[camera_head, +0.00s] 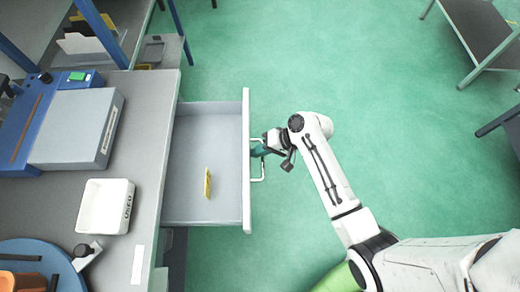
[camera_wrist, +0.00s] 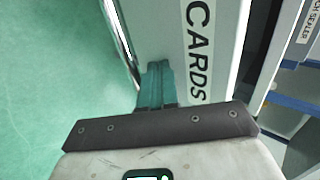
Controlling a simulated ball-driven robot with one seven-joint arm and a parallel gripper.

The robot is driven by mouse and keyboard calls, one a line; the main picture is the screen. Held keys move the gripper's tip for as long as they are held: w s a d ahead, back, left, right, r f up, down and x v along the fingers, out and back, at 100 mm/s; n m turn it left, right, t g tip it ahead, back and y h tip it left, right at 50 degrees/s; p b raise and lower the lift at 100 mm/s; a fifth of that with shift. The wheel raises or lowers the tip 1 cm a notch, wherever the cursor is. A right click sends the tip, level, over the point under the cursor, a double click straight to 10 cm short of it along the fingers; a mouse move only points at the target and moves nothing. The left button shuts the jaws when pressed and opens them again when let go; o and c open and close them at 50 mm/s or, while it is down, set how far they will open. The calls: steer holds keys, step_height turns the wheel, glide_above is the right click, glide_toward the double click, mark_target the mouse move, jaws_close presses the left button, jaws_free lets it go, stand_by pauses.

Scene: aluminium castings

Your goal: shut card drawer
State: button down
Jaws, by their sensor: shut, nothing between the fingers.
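The card drawer (camera_head: 221,128) stands pulled out from the grey bench in the head view, with a yellow card-like piece (camera_head: 208,183) inside it. Its white front (camera_head: 246,205) carries a bar handle (camera_head: 259,172). In the wrist view the drawer front (camera_wrist: 160,30) shows the label "CARDS" (camera_wrist: 198,50), and the handle (camera_wrist: 120,40) runs along its left side. My gripper (camera_head: 256,150) is at the drawer front, by the handle. Its teal fingers, also in the wrist view (camera_wrist: 157,70), are together with nothing between them. Whether they touch the front I cannot tell.
On the bench (camera_head: 150,150) are a white tray marked "USED" (camera_head: 106,206), a grey and blue machine (camera_head: 75,130) and a blue round plate (camera_head: 40,262). Green floor (camera_head: 400,150) is clear right of the drawer. Tables stand at the upper right (camera_head: 480,35).

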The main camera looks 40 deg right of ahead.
steer(key=b, duration=0.3)
glide_above(185, 161)
steer(key=d, duration=0.1)
steer(key=shift+s, duration=0.4)
steer(key=shift+w+a+r, duration=0.1)
steer(key=shift+w+a, duration=0.25)
steer(key=shift+a, duration=0.1)
steer(key=shift+r, duration=0.1)
steer(key=shift+a, duration=0.1)
